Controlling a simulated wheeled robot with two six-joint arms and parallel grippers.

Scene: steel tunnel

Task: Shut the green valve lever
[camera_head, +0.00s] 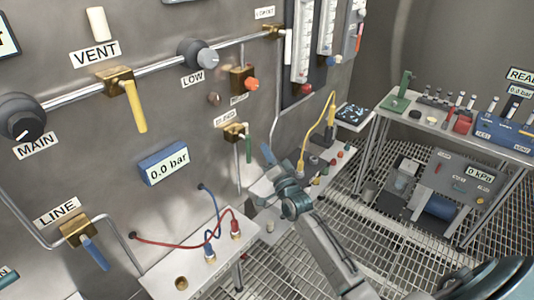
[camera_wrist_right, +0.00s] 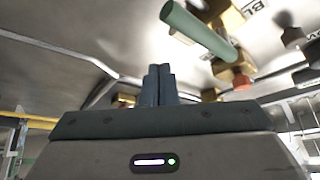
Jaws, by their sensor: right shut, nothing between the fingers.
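The green valve lever (camera_head: 249,147) hangs down from a brass valve (camera_head: 235,131) under a small label on the steel wall, beside and roughly in line with a thin vertical pipe. My right gripper (camera_head: 267,156) is just to the right of and slightly below the lever in the head view. In the right wrist view its two fingers (camera_wrist_right: 158,86) are shut together and empty. The green lever (camera_wrist_right: 198,30) shows there beyond the fingertips, up and to the right, with a gap in the picture. My left gripper is in neither view.
A yellow lever (camera_head: 136,106) and a blue lever (camera_head: 95,253) hang on other wall valves. An orange knob (camera_head: 251,84) sits above the green lever. Red and blue cables join a shelf (camera_head: 190,262) below. A bench (camera_head: 455,133) with instruments stands at right over grated floor.

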